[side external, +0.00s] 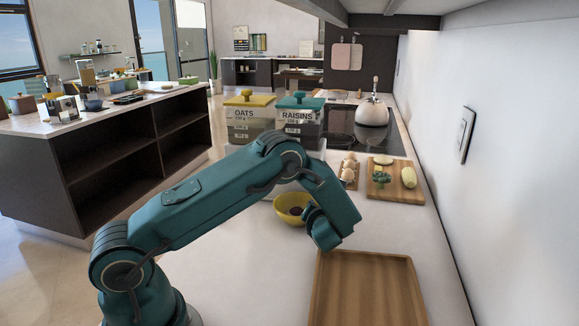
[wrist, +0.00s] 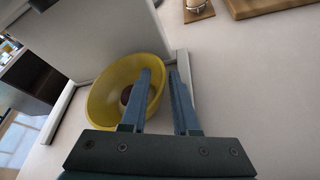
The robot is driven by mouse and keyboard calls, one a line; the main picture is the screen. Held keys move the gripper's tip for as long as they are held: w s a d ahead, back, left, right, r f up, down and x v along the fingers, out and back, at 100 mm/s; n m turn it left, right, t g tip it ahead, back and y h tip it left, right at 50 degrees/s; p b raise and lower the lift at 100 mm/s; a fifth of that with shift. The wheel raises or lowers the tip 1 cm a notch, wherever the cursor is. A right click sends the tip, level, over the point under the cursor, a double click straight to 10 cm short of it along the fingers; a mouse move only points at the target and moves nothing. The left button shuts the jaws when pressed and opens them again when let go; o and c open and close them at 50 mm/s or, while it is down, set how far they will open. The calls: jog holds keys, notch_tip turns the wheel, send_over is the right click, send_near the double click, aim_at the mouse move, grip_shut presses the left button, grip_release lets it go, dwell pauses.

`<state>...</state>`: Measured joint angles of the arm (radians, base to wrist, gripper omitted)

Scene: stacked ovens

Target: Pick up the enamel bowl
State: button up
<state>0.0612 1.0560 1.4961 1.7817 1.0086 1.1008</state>
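Contact cannot be told. In the side view my gripper is at the bowl's right, its fingertips hidden.
A wooden tray (side external: 366,258) lies in front at right. Behind the bowl stand an oats jar (side external: 247,125) and a raisins jar (side external: 299,118). An egg holder (side external: 349,172) and a cutting board (side external: 396,191) with vegetables lie behind right. A wall bounds the right.

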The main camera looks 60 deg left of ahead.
grip_shut()
jog(key=shift+s, duration=0.1)
dwell(1.1)
